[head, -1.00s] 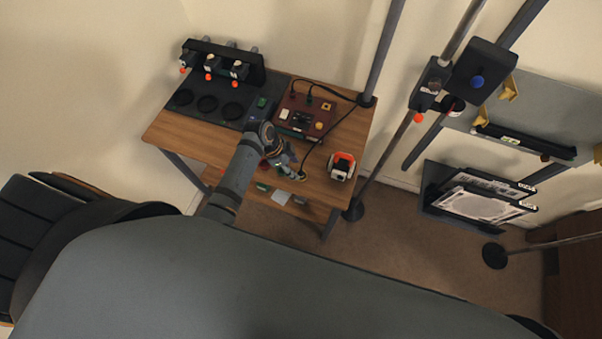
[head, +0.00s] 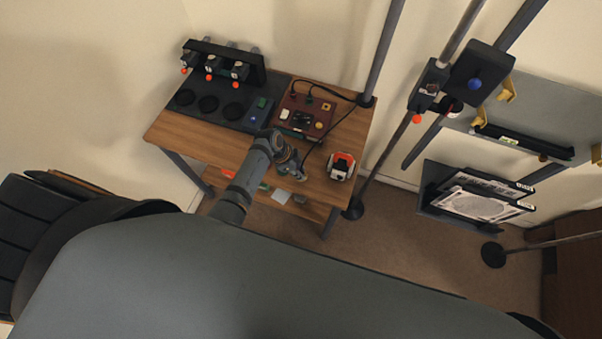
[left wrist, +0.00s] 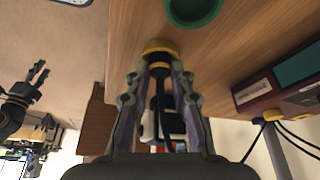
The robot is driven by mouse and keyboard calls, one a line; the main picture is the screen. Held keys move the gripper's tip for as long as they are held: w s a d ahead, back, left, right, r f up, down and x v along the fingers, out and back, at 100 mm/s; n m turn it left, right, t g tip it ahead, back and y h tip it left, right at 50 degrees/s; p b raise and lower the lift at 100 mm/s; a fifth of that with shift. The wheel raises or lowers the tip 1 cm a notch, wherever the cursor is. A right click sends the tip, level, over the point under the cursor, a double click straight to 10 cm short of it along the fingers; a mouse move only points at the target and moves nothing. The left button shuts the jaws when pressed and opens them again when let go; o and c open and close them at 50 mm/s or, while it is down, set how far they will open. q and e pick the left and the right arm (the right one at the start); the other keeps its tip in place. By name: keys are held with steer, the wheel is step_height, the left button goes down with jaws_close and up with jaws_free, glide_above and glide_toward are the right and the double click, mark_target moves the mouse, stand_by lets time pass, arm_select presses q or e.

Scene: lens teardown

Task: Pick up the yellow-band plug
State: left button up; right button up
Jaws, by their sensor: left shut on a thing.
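The yellow-band plug (left wrist: 160,48) shows in the left wrist view, with its yellow band at the far end and its black body running back between my fingers. My left gripper (left wrist: 160,75) is shut on it, one finger on each side. In the head view my left gripper (head: 294,170) is over the front right part of the wooden table, and the plug cannot be made out there. A second gripper, seemingly my right one (left wrist: 38,75), shows at the left edge of the left wrist view, away from the table; its opening is unclear.
The wooden table (head: 185,135) bears a maroon box (head: 306,116) with black cables, a dark mat with round recesses, and a red-and-white device (head: 341,166) to the right of my gripper. A green ring-shaped dish (left wrist: 193,12) is near the plug. A pole stands behind the table.

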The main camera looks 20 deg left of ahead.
arm_select(q)
steer(key=shift+r, duration=0.35)
step_height(320, 180, up, 3)
steer(key=shift+f, duration=0.2)
steer(key=s+a+r+b, duration=0.3)
steer(key=s+r, duration=0.6)
steer(key=s, duration=0.4)
steer(key=shift+s+a+r, duration=0.2)
steer(key=shift+a+r, duration=0.15)
steer(key=shift+a, duration=0.1)
